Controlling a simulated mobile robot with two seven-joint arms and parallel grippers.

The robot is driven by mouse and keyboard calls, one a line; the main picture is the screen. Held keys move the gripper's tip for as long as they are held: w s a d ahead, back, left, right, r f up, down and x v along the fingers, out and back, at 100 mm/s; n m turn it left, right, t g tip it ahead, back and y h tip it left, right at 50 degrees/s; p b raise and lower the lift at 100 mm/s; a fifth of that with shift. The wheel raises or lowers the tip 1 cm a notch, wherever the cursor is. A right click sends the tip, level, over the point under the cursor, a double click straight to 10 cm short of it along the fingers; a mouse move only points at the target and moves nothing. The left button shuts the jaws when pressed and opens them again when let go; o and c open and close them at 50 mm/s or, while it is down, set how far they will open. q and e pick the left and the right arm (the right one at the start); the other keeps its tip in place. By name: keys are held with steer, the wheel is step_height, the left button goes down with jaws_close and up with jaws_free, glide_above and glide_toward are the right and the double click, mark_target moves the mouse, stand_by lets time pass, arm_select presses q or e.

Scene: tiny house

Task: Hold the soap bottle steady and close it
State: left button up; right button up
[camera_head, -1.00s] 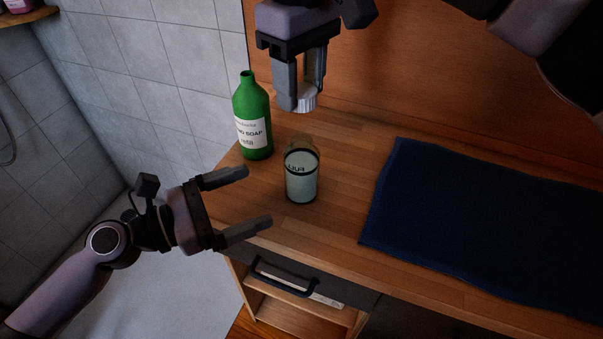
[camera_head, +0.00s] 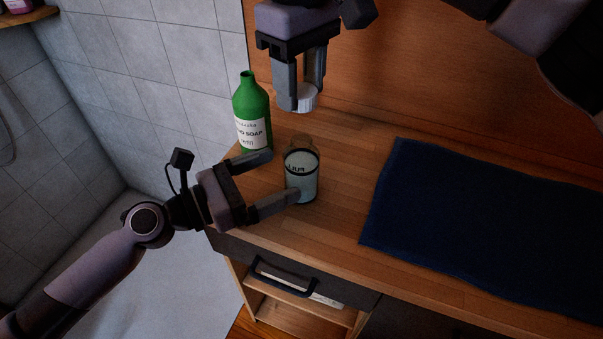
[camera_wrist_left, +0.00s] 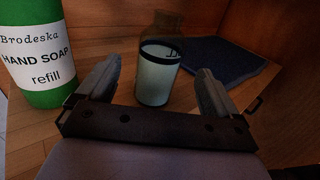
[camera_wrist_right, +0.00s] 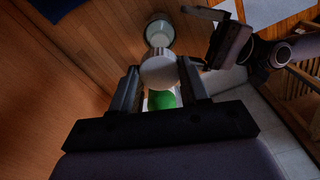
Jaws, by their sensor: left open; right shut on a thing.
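The soap bottle (camera_head: 301,176) is a clear container with pale liquid and a dark line mark, standing upright and uncapped on the wooden counter. It also shows in the left wrist view (camera_wrist_left: 156,80). My left gripper (camera_head: 283,176) is open, its fingers low at either side of the bottle's near-left part; I cannot tell whether they touch it. My right gripper (camera_head: 303,92) is shut on a white round cap (camera_head: 306,103), held above and behind the bottle, apart from it. The cap also shows in the right wrist view (camera_wrist_right: 158,71).
A green hand soap refill bottle (camera_head: 252,118) stands open just left of the soap bottle, close to my left gripper's upper finger. A dark blue towel (camera_head: 485,225) covers the counter at right. A wooden panel (camera_head: 430,70) rises behind. The counter (camera_head: 345,160) between bottle and towel is clear.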

arm_select(q)
steer(key=x, duration=0.6)
steer(key=shift+w+d, duration=0.15)
steer(key=shift+d, duration=0.1)
steer(key=c, duration=1.5)
arm_select(e)
glide_above(300, 140)
steer(key=shift+f, duration=2.5)
steer(key=shift+f, duration=0.9)
steer(key=shift+f, duration=0.55)
